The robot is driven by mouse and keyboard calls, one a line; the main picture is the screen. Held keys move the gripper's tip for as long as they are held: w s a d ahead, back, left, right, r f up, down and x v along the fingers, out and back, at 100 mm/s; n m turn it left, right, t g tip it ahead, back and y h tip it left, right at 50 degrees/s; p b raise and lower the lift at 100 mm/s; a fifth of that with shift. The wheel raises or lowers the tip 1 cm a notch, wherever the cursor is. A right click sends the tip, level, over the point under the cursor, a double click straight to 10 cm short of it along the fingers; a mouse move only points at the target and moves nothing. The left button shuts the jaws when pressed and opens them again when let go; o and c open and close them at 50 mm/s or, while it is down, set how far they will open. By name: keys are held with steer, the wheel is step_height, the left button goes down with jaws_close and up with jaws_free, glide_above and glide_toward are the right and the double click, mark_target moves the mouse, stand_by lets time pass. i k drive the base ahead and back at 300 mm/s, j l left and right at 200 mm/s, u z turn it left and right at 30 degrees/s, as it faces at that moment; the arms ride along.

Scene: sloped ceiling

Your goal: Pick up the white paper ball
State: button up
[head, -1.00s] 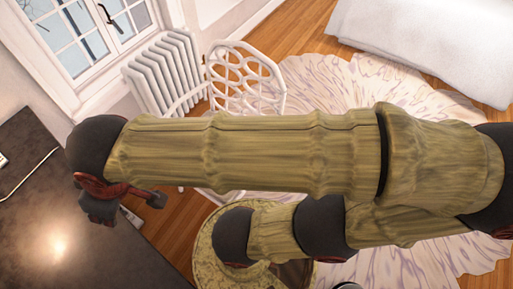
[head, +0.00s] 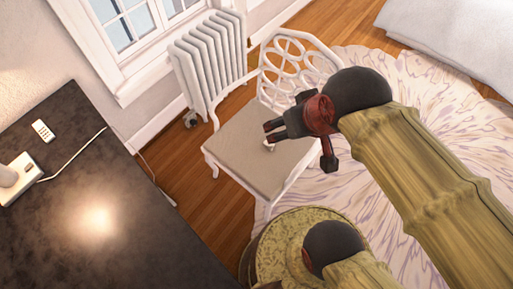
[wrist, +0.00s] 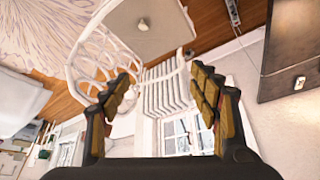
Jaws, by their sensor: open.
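A small white paper ball (head: 268,147) lies on the beige seat of the white chair (head: 240,160). It also shows as a small pale lump near the top of the wrist view (wrist: 143,24). My gripper (head: 272,131) is open and empty. In the head view its fingertips appear just above and beside the ball, over the seat. In the wrist view the ball lies beyond the spread fingers (wrist: 163,76), apart from them. The chair's openwork back (head: 300,65) is behind my gripper and partly hidden by my arm.
A dark table (head: 75,215) fills the lower left, with a white remote (head: 42,130), a white base (head: 18,178) and a cord (head: 85,150). A white radiator (head: 208,62) stands under the window behind the chair. A patterned rug (head: 395,75) lies right of the chair.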

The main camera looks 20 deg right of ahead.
mark_target(270, 146)
steer(key=z, duration=0.3)
steer(key=i+l+u, duration=0.35)
steer(key=l+u, duration=0.35)
steer(key=l, duration=0.15)
steer(key=i+l+u, duration=0.15)
steer(key=l+u, duration=0.6)
steer(key=l, duration=0.3)
